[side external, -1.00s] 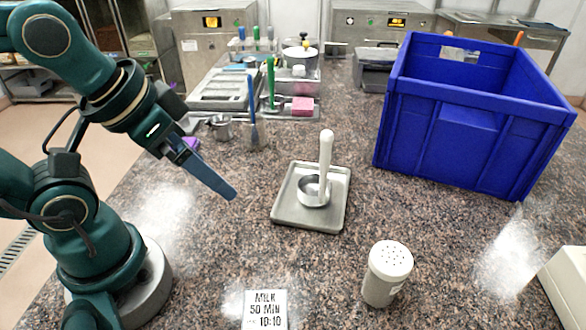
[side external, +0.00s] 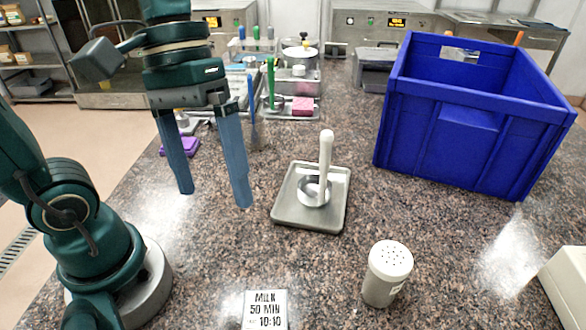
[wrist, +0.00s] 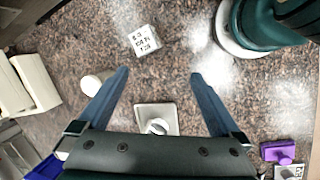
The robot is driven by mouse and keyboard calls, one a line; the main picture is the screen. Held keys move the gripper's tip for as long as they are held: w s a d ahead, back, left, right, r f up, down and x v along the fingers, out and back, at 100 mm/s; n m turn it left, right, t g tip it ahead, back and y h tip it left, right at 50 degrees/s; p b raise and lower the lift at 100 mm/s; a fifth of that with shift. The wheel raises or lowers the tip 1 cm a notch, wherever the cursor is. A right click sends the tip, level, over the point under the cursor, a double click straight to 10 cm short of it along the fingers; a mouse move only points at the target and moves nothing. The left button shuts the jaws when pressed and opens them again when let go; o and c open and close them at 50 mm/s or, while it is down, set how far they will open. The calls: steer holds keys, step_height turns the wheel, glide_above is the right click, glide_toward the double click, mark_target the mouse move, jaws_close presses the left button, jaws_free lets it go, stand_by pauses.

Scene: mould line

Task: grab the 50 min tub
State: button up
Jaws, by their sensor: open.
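The white tub (side external: 267,310) reads "MILK 50 MIN 10:10" and sits at the bottom edge of the side view, partly cut off. In the wrist view a small white block with dark print, which looks like the same tub (wrist: 146,40), lies on the counter beyond the fingertips; its print is too small to read there. My gripper (side external: 215,199) is open and empty, with its blue fingers pointing down above the counter, left of the grey tray. In the wrist view my gripper (wrist: 160,73) has bare counter between its fingertips.
A grey tray (side external: 286,213) with a small metal cup and white-handled tool stands mid-counter. A white shaker (side external: 388,274) stands right of the tub. A large blue crate (side external: 450,140) is at the back right. A purple item (side external: 180,148) lies behind the fingers. Counter around the tub is clear.

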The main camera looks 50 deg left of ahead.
mark_target(266, 318)
steer(key=w+d+r+n+g+h, duration=0.2)
steer(key=w+d+n+g+h, duration=0.1)
steer(key=d+n+g+h, duration=0.4)
steer(key=shift+m+g, duration=0.4)
steer(key=f, duration=0.6)
steer(key=a+f, duration=0.1)
steer(key=f, duration=1.2)
steer(key=shift+s+a, duration=0.2)
steer(key=shift+s, duration=0.05)
steer(key=shift+x, duration=2.55)
steer(key=c, duration=1.4)
steer(key=shift+c, duration=0.2)
